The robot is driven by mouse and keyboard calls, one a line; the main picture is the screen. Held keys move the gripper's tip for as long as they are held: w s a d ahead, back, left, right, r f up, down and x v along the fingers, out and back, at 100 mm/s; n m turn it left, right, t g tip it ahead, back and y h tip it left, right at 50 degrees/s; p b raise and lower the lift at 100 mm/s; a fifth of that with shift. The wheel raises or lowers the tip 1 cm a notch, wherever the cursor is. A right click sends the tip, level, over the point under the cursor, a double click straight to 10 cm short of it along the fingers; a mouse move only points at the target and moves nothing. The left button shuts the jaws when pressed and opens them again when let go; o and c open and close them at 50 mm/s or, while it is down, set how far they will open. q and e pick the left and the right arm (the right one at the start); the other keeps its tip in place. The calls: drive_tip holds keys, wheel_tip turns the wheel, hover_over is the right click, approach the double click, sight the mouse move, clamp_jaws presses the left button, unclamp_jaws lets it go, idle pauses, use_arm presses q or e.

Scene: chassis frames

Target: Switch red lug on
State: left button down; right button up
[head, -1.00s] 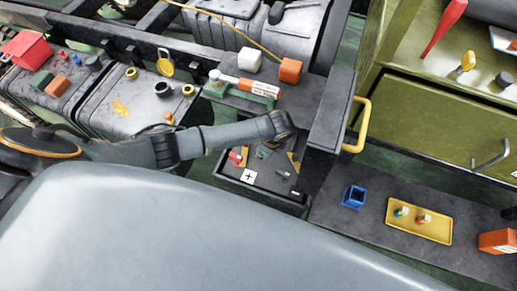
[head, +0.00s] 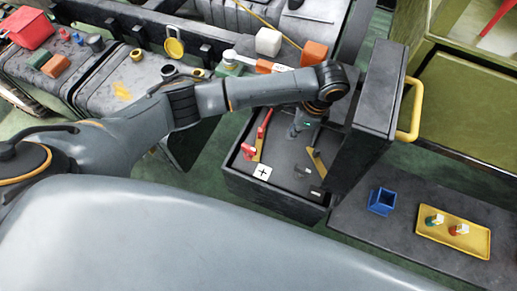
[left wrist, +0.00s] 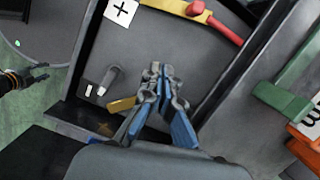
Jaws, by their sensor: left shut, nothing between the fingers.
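The red lug (head: 249,150) sits at the left in the open dark box, on a yellow strip, with a red bar (head: 264,122) running up from it. It also shows at the top of the left wrist view (left wrist: 195,8). A white plus card (head: 262,172) lies beside it. My left gripper (head: 293,132) points down into the box, right of the red lug and apart from it. In the left wrist view its blue-sided fingers (left wrist: 157,72) are shut and empty. A dark gripper-like part of mine (left wrist: 38,75), probably the right one, shows small at the left edge.
A grey lug (head: 303,171) and a second yellow strip (head: 317,160) are at the box's right. A tall dark panel with a yellow handle (head: 410,108) rises right of the box. A blue bin (head: 382,201) and yellow tray (head: 426,236) stand farther right.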

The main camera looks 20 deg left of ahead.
sight(266, 149)
use_arm(q)
drive_tip(key=x, duration=0.9)
drive_tip(key=shift+a+f+b, duration=0.1)
drive_tip(key=shift+b, duration=0.3)
drive_tip(key=a, duration=0.3)
drive_tip(key=shift+s+a+f+p, duration=0.1)
drive_tip(key=shift+s+f+p, duration=0.1)
drive_tip(key=shift+s+p, duration=0.2)
drive_tip(key=shift+s+a, duration=0.1)
drive_tip(key=shift+a, duration=0.3)
use_arm(e)
drive_tip(key=shift+s+a+f, duration=0.1)
drive_tip(key=shift+f, duration=0.3)
